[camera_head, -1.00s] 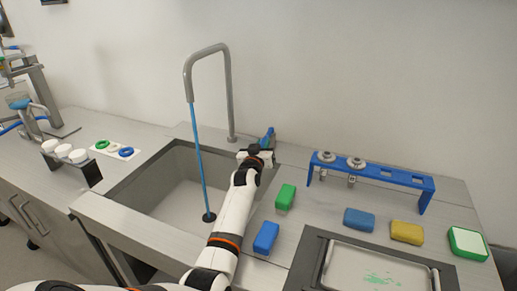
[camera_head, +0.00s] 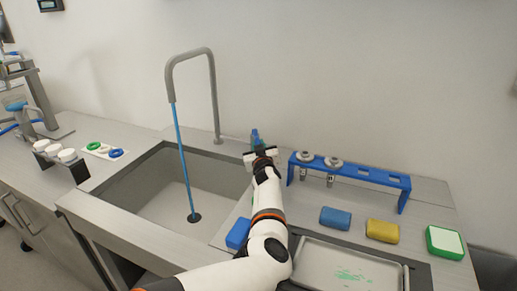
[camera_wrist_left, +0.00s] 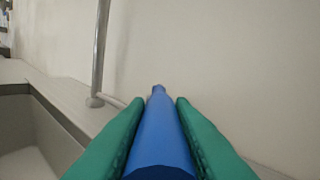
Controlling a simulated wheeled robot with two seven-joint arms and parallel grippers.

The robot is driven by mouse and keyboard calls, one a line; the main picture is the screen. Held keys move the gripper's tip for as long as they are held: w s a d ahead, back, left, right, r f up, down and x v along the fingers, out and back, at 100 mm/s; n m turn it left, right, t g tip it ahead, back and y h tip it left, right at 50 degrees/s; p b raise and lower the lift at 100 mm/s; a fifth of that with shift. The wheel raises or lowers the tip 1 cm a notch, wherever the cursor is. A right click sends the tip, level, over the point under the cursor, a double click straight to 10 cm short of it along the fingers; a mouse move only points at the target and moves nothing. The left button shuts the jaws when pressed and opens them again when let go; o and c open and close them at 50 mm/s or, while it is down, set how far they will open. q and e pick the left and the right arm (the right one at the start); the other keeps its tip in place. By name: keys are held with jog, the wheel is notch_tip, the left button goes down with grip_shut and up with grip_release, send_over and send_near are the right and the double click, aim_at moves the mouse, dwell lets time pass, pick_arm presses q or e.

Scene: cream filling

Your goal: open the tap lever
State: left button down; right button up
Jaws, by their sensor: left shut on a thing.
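The grey tap (camera_head: 214,95) stands behind the sink, its curved spout reaching over the basin. A thin blue stream (camera_head: 183,160) runs from the spout to the drain. The blue tap lever (camera_head: 255,136) is right of the tap's base. My left gripper (camera_head: 259,149) is at the lever, its own jaws mostly hidden by the wrist. In the left wrist view, the green fingers of my left gripper (camera_wrist_left: 160,122) are shut on the blue lever (camera_wrist_left: 160,140), one on each side. My right gripper is not in view.
The sink (camera_head: 150,205) is left of my arm. A blue rack (camera_head: 365,173) stands to the right. Blue (camera_head: 335,217), yellow (camera_head: 382,230) and green-white (camera_head: 445,242) blocks lie before it. Another blue block (camera_head: 238,233) is beside my arm. A metal tray (camera_head: 318,258) is in front.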

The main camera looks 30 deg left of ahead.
pick_arm(q)
jog(key=shift+a+r, duration=0.15)
jog(key=shift+r, duration=0.05)
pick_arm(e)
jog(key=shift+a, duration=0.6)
pick_arm(q)
jog(key=c, duration=1.3)
grip_release()
jog(key=shift+o, duration=0.2)
jog(key=shift+f, duration=0.15)
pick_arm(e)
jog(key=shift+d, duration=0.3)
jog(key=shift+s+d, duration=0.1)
